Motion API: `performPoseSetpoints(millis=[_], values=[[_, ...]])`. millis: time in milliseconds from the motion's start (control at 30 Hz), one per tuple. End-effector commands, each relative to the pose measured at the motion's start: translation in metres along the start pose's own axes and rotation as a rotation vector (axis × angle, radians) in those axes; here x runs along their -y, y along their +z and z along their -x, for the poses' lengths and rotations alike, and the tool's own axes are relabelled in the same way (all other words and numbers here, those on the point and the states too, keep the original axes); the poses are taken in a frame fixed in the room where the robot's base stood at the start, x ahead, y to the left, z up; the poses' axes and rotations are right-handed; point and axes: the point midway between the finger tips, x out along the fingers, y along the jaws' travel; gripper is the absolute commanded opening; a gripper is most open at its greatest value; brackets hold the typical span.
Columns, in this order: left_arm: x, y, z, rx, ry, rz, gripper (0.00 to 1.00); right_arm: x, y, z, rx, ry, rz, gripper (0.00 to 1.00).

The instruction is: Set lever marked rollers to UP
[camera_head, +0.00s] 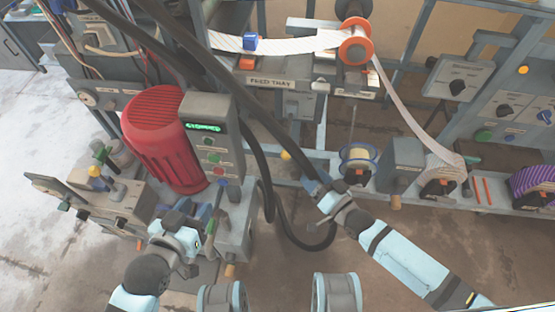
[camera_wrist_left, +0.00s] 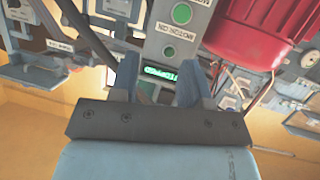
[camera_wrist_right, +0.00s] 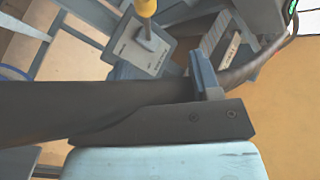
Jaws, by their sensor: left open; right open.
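A lever with a yellow knob (camera_wrist_right: 146,7) stands on a grey labelled plate (camera_wrist_right: 140,48) in the right wrist view; its lettering is too small to read. In the head view a yellow knob (camera_head: 285,156) shows just beyond my right gripper (camera_head: 316,188), probably the same lever. The right gripper is open and apart from the knob; a black hose hides one of its fingers in the wrist view. My left gripper (camera_head: 200,212) is open and empty in front of the control box (camera_head: 208,140); its two fingers also show in the left wrist view (camera_wrist_left: 158,80).
Thick black hoses (camera_head: 250,110) hang across the middle, close to my right gripper. A red motor (camera_head: 160,135) stands left of the control box, whose green display reads STOPPED. Another yellow knob (camera_head: 95,171) is at the left. The feed tray (camera_head: 270,82) is at the back.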

Motion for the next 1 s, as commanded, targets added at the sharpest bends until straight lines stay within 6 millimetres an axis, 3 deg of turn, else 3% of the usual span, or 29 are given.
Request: performPoseSetpoints(millis=[33, 100, 367, 800, 1000], values=[[0.0, 0.009, -0.004, -0.012, 0.005, 0.002, 0.43, -0.011, 0.013, 0.0, -0.001, 0.0, 0.0, 0.57], [-0.001, 0.009, -0.005, -0.023, 0.01, 0.004, 0.43, -0.014, 0.018, 0.0, -0.001, 0.0, 0.001, 0.57], [-0.004, 0.001, -0.005, -0.056, 0.021, 0.009, 0.43, -0.017, 0.021, -0.013, -0.003, -0.001, 0.001, 0.57], [-0.02, -0.033, -0.007, -0.233, 0.078, 0.031, 0.43, -0.017, 0.022, -0.101, -0.002, -0.002, 0.002, 0.57], [-0.026, -0.046, -0.006, -0.297, 0.102, 0.04, 0.43, -0.017, 0.022, -0.129, -0.001, 0.0, 0.001, 0.57]])
